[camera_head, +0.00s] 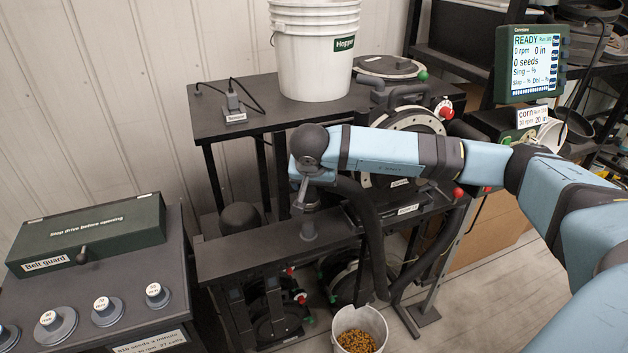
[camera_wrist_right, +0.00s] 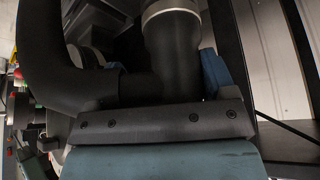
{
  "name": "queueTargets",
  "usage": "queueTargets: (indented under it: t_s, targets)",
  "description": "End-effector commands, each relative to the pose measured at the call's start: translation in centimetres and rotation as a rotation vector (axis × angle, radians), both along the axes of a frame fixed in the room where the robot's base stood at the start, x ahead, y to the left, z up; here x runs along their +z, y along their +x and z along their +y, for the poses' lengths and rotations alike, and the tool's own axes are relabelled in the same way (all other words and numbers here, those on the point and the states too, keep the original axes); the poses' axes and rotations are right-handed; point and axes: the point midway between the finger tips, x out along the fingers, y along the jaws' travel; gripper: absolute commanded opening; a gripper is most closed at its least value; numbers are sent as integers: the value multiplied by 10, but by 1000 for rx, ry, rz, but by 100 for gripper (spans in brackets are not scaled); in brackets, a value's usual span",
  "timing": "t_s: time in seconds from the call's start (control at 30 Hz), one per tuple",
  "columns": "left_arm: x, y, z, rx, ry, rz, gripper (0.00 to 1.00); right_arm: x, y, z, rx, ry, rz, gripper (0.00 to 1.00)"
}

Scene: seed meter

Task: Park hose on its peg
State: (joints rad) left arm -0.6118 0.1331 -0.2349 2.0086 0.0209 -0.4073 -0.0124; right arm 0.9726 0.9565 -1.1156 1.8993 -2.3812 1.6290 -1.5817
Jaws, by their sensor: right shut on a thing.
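The dark hose (camera_head: 369,225) runs from my right gripper (camera_head: 309,180) over to the right and bends down past the front of the black beam. In the right wrist view the hose (camera_wrist_right: 45,50) curves at left and joins a thick dark end piece (camera_wrist_right: 175,60) with a pale grey collar. My right gripper is shut on this hose end; its fingertips are largely hidden. Directly below it, a short upright grey peg (camera_head: 309,228) with a round base stands on the beam. The hose end is in line with the peg; I cannot tell whether they touch. My left gripper is not in view.
A white hopper bucket (camera_head: 314,55) stands on the black bench (camera_head: 235,118) behind. A bucket of corn (camera_head: 347,322) is on the floor below the hose. A green belt guard (camera_head: 90,232) sits at left. A READY display (camera_head: 532,65) is at upper right.

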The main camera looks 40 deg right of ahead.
Motion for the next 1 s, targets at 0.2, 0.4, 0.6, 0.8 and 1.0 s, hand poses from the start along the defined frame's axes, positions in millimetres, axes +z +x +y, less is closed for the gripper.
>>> queueTargets:
  t_s: [0.2,0.4,0.6,0.8,1.0]
  targets:
    - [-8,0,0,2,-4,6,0,-16,0,0,-1,0,1,41]
    - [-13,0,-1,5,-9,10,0,-29,0,0,-2,1,1,41]
    - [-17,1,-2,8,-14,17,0,-44,0,0,-2,1,1,41]
    - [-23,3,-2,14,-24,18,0,-58,0,0,-2,1,-1,41]
    - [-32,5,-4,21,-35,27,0,-72,0,0,-3,1,-1,41]
